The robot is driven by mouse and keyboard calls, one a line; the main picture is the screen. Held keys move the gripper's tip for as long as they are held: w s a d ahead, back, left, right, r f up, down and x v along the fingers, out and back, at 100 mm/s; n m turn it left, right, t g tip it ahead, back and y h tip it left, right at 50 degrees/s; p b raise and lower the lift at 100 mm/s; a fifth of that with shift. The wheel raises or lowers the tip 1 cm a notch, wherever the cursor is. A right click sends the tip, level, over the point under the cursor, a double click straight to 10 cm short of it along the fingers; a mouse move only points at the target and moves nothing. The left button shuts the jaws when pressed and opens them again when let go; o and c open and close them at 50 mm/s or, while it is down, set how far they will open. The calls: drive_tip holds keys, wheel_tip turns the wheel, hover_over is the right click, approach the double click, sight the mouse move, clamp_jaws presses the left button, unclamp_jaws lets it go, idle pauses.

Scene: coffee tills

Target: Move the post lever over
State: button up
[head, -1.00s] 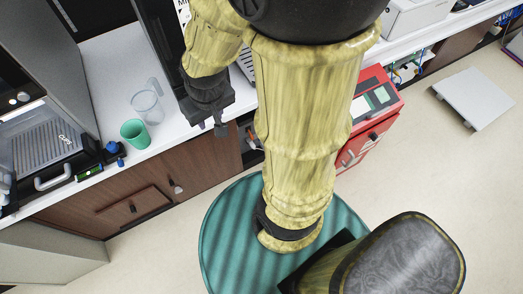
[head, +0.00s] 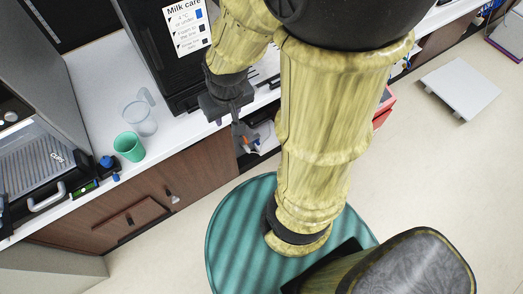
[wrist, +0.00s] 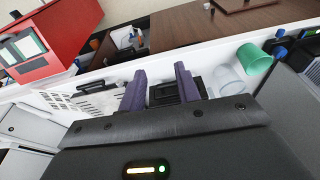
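I cannot pick out a post lever for certain in either view. My gripper (head: 238,126) is beside the counter's front edge, below the black machine, in the head view. In the wrist view its two purple fingers (wrist: 159,88) stand apart with nothing held between them. A black slatted part (wrist: 178,91) shows beyond the gap between them. A red unit with pale screens (wrist: 65,32) is at the upper left of the wrist view. In the head view only a strip of this red unit (head: 385,106) shows from behind my arm.
A green cup (head: 128,147) and a clear jug (head: 138,118) stand on the white counter (head: 92,75), left of my gripper. A black machine (head: 160,65) with a "Milk care" sign (head: 185,27) is behind it. A white slab (head: 460,87) lies on the floor at right.

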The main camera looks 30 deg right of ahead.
idle(0.3)
drive_tip(key=w+d+f+n+t+y+b, duration=0.1)
drive_tip(key=w+d+f+b, duration=0.3)
drive_tip(key=f+b, duration=0.95)
drive_tip(key=w+d+f+n+t+y+b, duration=0.15)
drive_tip(key=w+f+b, duration=0.5)
drive_tip(key=f, duration=1.45)
drive_tip(key=w+d+f+n+t+y+b, duration=0.1)
drive_tip(key=w+d+f+t+b, duration=0.2)
drive_tip(key=f+b, duration=1.1)
drive_tip(key=w+d+f+m+t+h+b, duration=0.1)
drive_tip(key=w+d+f+b, duration=0.1)
drive_tip(key=f, duration=0.5)
drive_tip(key=w+d+f+m+t+h+b, duration=0.1)
drive_tip(key=w+d+f+t+b, duration=0.1)
drive_tip(key=d+f+b, duration=0.2)
drive_tip(key=w+d+f+m+t+h+b, duration=0.1)
drive_tip(key=w+d+f+t+b, duration=0.1)
drive_tip(key=f+b, duration=0.4)
wheel_tip(320, 180, down, 4)
drive_tip(key=shift+w+d+r, duration=0.1)
drive_tip(key=shift+w+d, duration=0.15)
drive_tip(key=shift+d, duration=0.65)
